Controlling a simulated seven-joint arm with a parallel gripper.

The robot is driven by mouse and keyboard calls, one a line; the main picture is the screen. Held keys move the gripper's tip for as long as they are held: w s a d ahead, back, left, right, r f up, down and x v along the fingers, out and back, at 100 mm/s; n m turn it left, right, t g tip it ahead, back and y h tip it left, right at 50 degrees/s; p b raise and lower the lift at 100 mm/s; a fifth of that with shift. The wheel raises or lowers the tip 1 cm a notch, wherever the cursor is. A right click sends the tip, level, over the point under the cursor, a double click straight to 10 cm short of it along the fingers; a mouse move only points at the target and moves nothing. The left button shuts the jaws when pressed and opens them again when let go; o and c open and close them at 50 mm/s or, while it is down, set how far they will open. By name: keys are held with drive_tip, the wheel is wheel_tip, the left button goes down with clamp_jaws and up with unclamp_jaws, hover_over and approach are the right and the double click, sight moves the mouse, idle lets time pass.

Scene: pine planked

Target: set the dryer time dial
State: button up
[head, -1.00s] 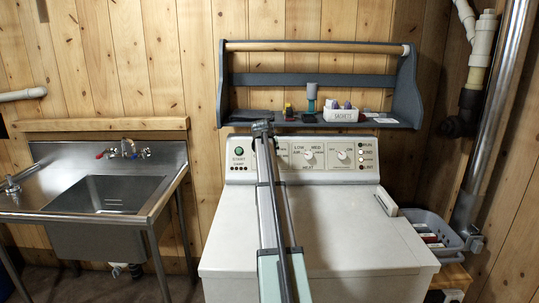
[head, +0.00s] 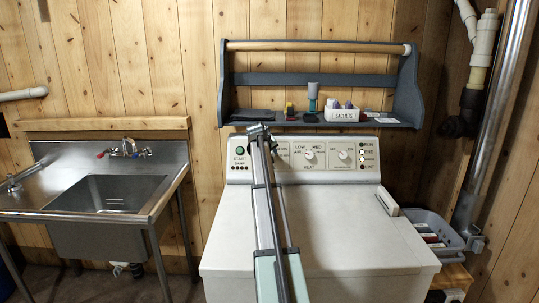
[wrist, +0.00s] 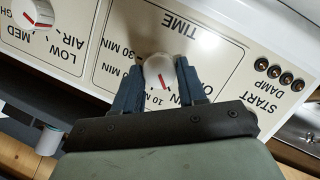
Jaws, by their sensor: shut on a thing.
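The time dial (wrist: 160,72) is a round white knob with a red line, under the word TIME in the upside-down wrist view. My gripper (wrist: 158,82) has one blue-grey finger on each side of the knob and is shut on it. The red line points down in the picture, toward the 10 MIN side. The fingers and palm hide part of the scale, so the exact setting cannot be told. In the head view my gripper (head: 259,130) is at the left part of the dryer (head: 350,240) panel, and my arm hides the dial.
To the right of the arm are the heat dial (head: 308,154) and another small dial (head: 343,155). The start button (head: 240,151) is to the left. A blue-grey shelf (head: 320,80) with a white sachets box (head: 342,114) hangs just above the panel. A steel sink (head: 108,195) stands left.

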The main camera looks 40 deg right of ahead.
drive_tip(key=o, duration=1)
drive_tip(key=shift+o, duration=0.2)
drive_tip(key=v, duration=1.3)
drive_tip(key=shift+s+a+r, duration=0.2)
drive_tip(key=shift+r, duration=0.1)
drive_tip(key=shift+w, duration=0.1)
